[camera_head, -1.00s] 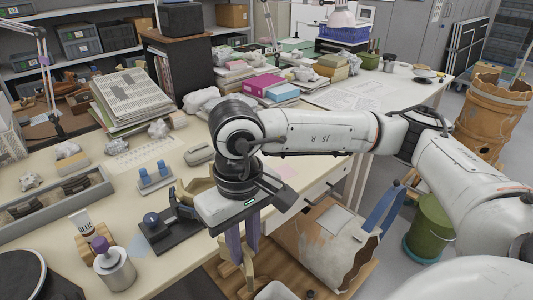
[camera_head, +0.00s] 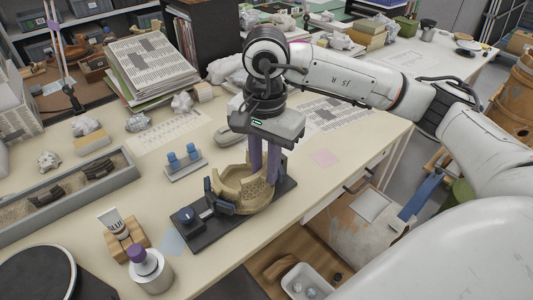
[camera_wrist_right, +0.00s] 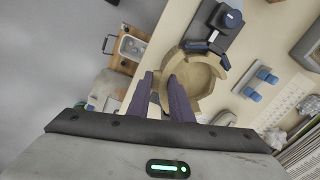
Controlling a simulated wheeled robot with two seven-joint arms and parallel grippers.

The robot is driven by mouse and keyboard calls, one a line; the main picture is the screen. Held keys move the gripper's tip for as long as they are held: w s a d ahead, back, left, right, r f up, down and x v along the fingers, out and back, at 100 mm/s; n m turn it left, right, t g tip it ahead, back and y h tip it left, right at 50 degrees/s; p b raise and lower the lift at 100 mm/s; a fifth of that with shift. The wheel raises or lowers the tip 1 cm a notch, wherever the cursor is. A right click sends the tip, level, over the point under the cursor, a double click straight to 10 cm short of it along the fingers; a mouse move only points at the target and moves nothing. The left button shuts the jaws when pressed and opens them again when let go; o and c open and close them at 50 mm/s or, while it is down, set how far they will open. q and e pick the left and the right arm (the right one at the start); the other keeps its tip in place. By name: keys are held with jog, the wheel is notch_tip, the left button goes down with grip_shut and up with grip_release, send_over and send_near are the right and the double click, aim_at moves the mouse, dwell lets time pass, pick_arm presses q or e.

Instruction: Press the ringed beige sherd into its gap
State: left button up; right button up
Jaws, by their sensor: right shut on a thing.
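The beige vessel (camera_head: 232,186) stands on a dark fixture (camera_head: 187,233) near the front edge of the table, with a broken, uneven rim. It also shows in the right wrist view (camera_wrist_right: 204,80), open side toward the camera. My right gripper (camera_head: 264,178) points down at the vessel's right side, its purple fingers close together. It is shut on the beige sherd, which is mostly hidden by the fingers and blends with the vessel wall. I cannot tell whether the sherd touches the gap's edges. My left gripper is not in view.
A blue-capped pair of holders (camera_head: 183,160) stands behind the vessel. A glue tube (camera_head: 112,222) and a purple-capped bottle (camera_head: 149,270) stand at front left. A long sherd tray (camera_head: 60,195) lies at left. A white bin (camera_head: 306,283) sits below the table edge.

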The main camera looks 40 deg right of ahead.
aim_at(266, 185)
jog(key=shift+w+d+r+m, duration=0.1)
jog(key=shift+w+d+m, duration=0.25)
jog(key=shift+m, duration=0.65)
jog(key=shift+w+d+m, duration=0.15)
jog(key=shift+d+m, duration=0.25)
jog(key=shift+m, duration=0.4)
jog(key=shift+f, duration=0.35)
jog(key=shift+f+b, duration=1.35)
jog(key=shift+f, duration=0.6)
jog(key=shift+f+b, duration=0.45)
jog(key=shift+f, duration=0.3)
jog(key=shift+f+b, duration=0.45)
jog(key=shift+f, duration=0.25)
jog(key=shift+w+f+b, duration=0.25)
jog(key=shift+f+b, duration=0.05)
jog(key=shift+b, duration=0.05)
jog(key=shift+w, duration=0.1)
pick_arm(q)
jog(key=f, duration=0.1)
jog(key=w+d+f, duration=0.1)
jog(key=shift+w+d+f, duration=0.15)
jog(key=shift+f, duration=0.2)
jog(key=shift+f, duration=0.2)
pick_arm(e)
jog(key=shift+a, duration=0.1)
